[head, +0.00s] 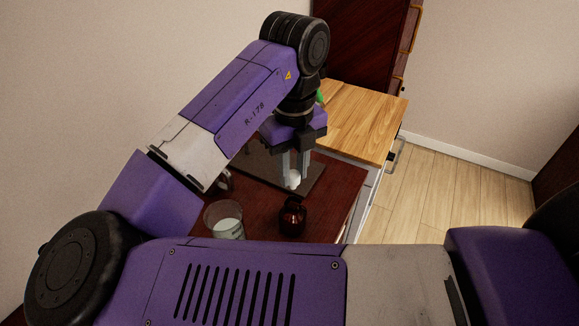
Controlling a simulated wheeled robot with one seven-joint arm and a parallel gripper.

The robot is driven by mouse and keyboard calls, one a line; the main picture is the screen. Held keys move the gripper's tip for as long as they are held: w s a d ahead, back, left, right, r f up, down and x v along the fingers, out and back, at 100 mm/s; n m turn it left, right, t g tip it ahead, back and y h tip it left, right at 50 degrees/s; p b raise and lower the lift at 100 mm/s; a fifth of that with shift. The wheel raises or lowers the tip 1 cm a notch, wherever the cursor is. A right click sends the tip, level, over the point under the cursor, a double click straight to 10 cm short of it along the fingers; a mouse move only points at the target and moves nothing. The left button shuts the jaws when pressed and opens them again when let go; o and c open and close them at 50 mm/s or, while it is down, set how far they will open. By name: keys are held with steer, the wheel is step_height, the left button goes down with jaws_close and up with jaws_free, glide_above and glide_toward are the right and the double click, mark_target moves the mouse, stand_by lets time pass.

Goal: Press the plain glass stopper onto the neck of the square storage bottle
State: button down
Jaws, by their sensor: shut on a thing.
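My gripper (292,180) points down over the dark red-brown table, its fingers closed on a small whitish piece (294,178) that looks like the glass stopper. The fingers partly cover it, so its shape and whether its underside touches anything are unclear. A dark brown, glossy bottle (292,219) stands upright on the table, just below the gripper in the picture. I cannot tell whether its body is square or whether it is the storage bottle. My arm may hide other bottles.
A clear beaker (211,218) with pale contents stands left of the brown bottle. A mug-like vessel (226,181) is partly hidden behind my arm. A dark flat board (319,178) lies behind the gripper. A light wooden counter (365,120) adjoins the table; a green thing (320,96) shows behind my wrist.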

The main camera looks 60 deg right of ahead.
mark_target(293, 187)
steer(key=shift+f+b, duration=1.55)
steer(key=shift+f, duration=0.55)
steer(key=shift+f+b, duration=0.85)
steer(key=shift+f, duration=0.4)
steer(key=c, duration=1.1)
jaws_free()
steer(key=shift+r, duration=0.1)
step_height(293, 187, up, 8)
steer(key=shift+f, duration=0.15)
